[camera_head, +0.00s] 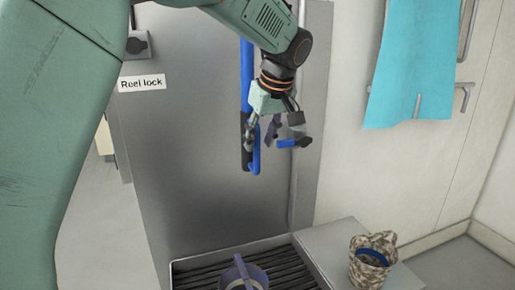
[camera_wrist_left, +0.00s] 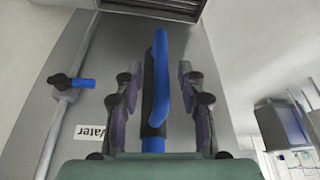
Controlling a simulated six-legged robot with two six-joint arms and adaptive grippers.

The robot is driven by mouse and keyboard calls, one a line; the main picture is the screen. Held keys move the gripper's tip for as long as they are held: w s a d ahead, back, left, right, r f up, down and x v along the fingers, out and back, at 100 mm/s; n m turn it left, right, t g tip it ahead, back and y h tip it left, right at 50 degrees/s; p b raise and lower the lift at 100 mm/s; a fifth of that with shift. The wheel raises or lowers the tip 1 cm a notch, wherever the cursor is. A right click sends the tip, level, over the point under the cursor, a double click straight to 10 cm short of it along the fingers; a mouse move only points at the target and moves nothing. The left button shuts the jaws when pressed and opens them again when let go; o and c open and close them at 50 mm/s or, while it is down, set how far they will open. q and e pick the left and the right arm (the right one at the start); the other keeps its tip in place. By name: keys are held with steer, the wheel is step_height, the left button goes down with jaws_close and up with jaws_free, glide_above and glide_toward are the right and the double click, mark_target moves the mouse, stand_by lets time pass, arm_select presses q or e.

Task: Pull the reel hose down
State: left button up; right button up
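The reel hose (camera_head: 247,75) hangs down in front of a grey metal panel. It is blue, with a black grip and a blue handle at its lower end. In the left wrist view the hose end (camera_wrist_left: 160,85) lies between the two fingers of my left gripper (camera_wrist_left: 160,95), with a gap visible on each side. My left gripper (camera_head: 272,135) is open beside the hose's lower end in the head view. The upper hose is partly hidden by my left arm. My right gripper is in neither view.
A blue-handled valve (camera_head: 290,143) sits on a pipe close to my left gripper; a "Water" label (camera_wrist_left: 88,131) is near it. A "Reel lock" knob (camera_head: 137,45) is upper left. Below are a slatted tray (camera_head: 205,257), a bucket (camera_head: 240,279) and a mottled basket (camera_head: 368,272). A teal cloth (camera_head: 412,65) hangs right.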

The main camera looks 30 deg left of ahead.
mark_target(258, 143)
arm_select(q)
steer(key=x, duration=0.3)
steer(key=shift+s+a, duration=0.1)
steer(key=shift+s, duration=0.1)
steer(key=shift+w+f, duration=0.15)
steer(key=shift+f, duration=0.15)
steer(key=shift+c, duration=0.4)
jaws_close()
